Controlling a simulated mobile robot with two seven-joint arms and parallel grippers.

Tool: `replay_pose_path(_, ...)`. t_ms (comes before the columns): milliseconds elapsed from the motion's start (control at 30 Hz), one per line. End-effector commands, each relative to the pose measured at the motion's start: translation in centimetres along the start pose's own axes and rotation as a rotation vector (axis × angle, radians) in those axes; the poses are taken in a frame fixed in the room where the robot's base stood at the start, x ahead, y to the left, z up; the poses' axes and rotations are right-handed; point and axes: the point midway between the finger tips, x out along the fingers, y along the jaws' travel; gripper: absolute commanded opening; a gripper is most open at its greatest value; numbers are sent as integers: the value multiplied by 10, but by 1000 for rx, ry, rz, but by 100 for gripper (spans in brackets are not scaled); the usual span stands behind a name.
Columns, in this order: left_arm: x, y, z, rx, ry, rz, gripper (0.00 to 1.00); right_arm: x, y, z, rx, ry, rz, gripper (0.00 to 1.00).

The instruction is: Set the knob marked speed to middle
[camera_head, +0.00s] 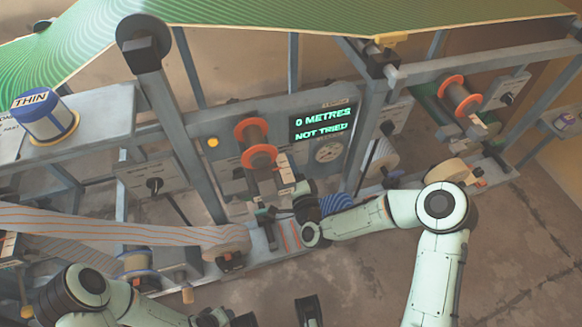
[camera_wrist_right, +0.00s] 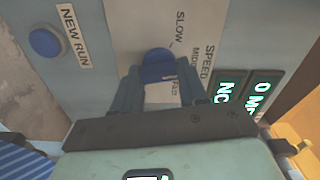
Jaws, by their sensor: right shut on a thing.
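The blue speed knob (camera_wrist_right: 158,65) is on a pale plate with the words SPEED, SLOW, MIDDLE and FAST, seen in the right wrist view. My right gripper (camera_wrist_right: 160,80) is shut on it, one finger on each side. I cannot make out which mark the knob points to. In the head view my right gripper (camera_head: 268,208) reaches the front of the machine panel, and the knob cannot be made out there. My left arm is low at the left; its gripper is partly cut off by the bottom edge and its jaws are unclear.
A display (camera_head: 322,122) reads "0 METRES NOT TRIED". A blue NEW RUN button (camera_wrist_right: 45,42) is left of the knob plate. Orange-rimmed spools (camera_head: 255,143) and a striped band (camera_head: 120,228) are nearby. A blue drum marked THIN (camera_head: 42,118) stands at left. Bare floor lies in front.

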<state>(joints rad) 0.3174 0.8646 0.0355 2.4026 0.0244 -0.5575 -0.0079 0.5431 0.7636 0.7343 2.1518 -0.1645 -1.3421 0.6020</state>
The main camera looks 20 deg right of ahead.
Motion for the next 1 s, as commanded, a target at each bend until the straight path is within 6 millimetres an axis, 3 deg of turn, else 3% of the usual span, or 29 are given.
replay_pose_path(333, -2, 1, 2, 1, -7, 0, 43, 2, -3, -4, 149, 13, -12, 12)
replay_pose_path(900, -2, 1, 2, 1, -7, 0, 43, 3, -2, -5, 177, 14, -11, 12)
replay_pose_path(933, -2, 1, 2, 1, -7, 0, 43, 3, -2, -5, 177, 14, -11, 49)
replay_pose_path(1000, -2, 1, 2, 1, -7, 0, 43, 3, -2, -5, 176, 14, -10, 68)
